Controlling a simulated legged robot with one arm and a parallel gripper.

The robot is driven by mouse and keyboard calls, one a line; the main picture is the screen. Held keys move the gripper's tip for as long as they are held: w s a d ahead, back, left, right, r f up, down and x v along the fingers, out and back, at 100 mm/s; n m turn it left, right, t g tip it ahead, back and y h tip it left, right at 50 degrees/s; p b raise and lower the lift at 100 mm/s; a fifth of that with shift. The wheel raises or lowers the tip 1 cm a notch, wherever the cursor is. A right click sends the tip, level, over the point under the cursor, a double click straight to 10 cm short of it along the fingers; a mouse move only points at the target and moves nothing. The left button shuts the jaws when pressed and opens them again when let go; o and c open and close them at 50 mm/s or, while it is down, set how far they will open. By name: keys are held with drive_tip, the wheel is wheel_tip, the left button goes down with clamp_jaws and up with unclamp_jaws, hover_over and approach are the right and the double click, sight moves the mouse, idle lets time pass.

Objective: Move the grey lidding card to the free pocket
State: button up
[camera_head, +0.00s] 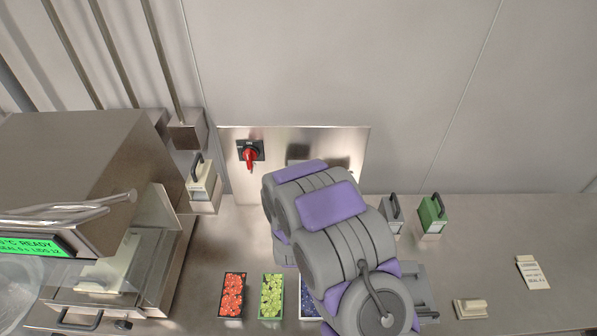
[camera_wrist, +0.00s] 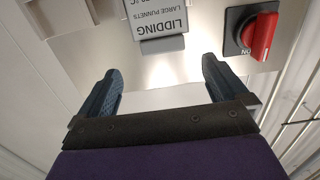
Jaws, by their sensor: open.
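In the wrist view, a light grey card (camera_wrist: 158,18) printed "LIDDING LARGE PUNNETS" appears upside down at the top, against the steel wall panel (camera_wrist: 195,85). A small grey ledge or tab (camera_wrist: 160,44) shows at its printed end. My gripper (camera_wrist: 160,66) is open and empty, its two dark fingers apart, with the card beyond the fingertips and not touched. In the head view my arm covers the gripper and part of the panel (camera_head: 235,195). A dark rectangle (camera_head: 298,152) shows on the panel above my arm; I cannot tell whether it is a pocket.
A red rotary switch (camera_head: 250,155) is on the panel, also close by in the wrist view (camera_wrist: 261,37). Red (camera_head: 232,295) and green (camera_head: 271,296) fruit punnets stand on the counter. A sealing machine (camera_head: 90,190) is at left. Grey (camera_head: 391,213) and green (camera_head: 432,214) handled blocks stand right.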

drive_tip(key=s+p, duration=0.6)
drive_tip(key=p, duration=0.1)
drive_tip(key=shift+s+r+p, duration=0.25)
drive_tip(key=shift+s+p, duration=0.05)
drive_tip(key=shift+p, duration=0.1)
drive_tip(key=shift+s+f, duration=0.1)
idle(0.8)
drive_tip(key=s+d+r+g+b, duration=0.3)
drive_tip(key=s+g, duration=0.3)
drive_tip(key=s, duration=0.6)
drive_tip(key=s+d+r+g+b, duration=0.3)
drive_tip(key=s+d+r+g, duration=0.2)
drive_tip(key=s, duration=0.8)
drive_tip(key=s+d+r+g+b, duration=0.4)
drive_tip(key=s+d+g, duration=0.2)
drive_tip(key=s, duration=0.7)
drive_tip(key=shift+s+r+g, duration=0.15)
drive_tip(key=shift+r+g, duration=0.1)
drive_tip(key=shift+g, duration=0.65)
